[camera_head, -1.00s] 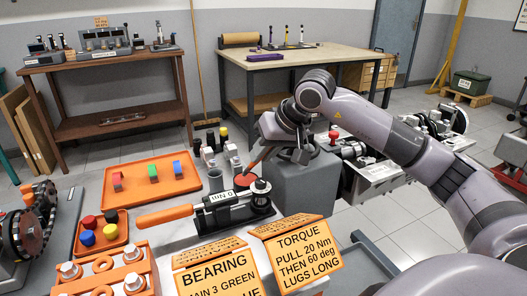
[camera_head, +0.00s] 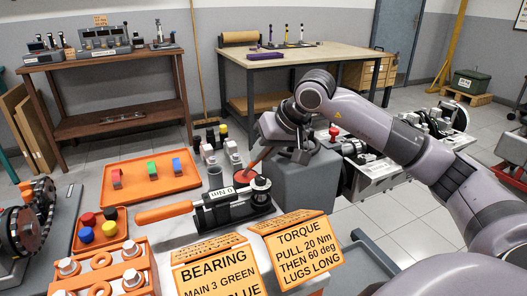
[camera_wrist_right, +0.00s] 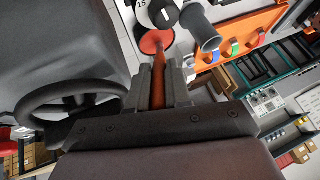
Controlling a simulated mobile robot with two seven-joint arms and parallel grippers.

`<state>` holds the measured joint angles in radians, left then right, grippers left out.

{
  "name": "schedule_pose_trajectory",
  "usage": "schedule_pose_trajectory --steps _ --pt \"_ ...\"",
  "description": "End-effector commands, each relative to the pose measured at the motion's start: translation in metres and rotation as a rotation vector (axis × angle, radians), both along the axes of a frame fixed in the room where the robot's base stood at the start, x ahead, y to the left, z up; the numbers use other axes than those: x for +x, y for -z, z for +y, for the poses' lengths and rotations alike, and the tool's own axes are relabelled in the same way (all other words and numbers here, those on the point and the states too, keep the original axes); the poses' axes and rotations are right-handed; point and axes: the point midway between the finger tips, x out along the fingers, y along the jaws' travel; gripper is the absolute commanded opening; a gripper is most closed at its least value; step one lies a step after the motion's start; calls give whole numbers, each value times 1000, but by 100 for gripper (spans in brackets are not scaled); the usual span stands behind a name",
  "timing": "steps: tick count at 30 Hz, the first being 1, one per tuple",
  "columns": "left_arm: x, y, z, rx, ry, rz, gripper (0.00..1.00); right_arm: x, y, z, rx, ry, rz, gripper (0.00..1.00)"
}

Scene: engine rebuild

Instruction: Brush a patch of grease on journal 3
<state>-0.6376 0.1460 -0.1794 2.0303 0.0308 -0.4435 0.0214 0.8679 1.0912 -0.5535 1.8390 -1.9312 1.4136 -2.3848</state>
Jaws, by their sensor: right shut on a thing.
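My right gripper (camera_head: 281,148) is shut on a brush (camera_head: 262,158) with a reddish-brown handle. The handle also shows between the fingers in the right wrist view (camera_wrist_right: 158,85). The brush slants down to a small round pot with a red top (camera_head: 243,179), which also shows in the right wrist view (camera_wrist_right: 152,42). The brush's lower end meets the red surface; its bristles cannot be made out. A crankshaft-like part (camera_head: 27,228) with dark round discs is at the left edge. I cannot tell which part is journal 3. My left gripper is not in view.
A torque wrench with an orange handle (camera_head: 165,212) lies in front of the pot. An orange tray (camera_head: 140,199) with coloured clips is to the left. A grey block (camera_head: 305,185) stands under my right wrist.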

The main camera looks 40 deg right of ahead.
Motion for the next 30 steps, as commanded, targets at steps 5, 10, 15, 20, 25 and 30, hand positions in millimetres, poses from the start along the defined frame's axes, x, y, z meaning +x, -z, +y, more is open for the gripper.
schedule_pose_trajectory --steps 5,10,15,20,25,30 --pt "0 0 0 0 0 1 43 0 1 0 -1 0 4 0" --pt "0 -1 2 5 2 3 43 0 -2 0 -1 0 4 0" --pt "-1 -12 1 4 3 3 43 0 -16 0 -1 0 2 0" --pt "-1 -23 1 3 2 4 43 0 -30 0 -1 0 2 0" --pt "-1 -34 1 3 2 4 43 0 -43 0 -1 2 2 0" --pt "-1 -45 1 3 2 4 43 0 -57 0 -1 0 1 0"
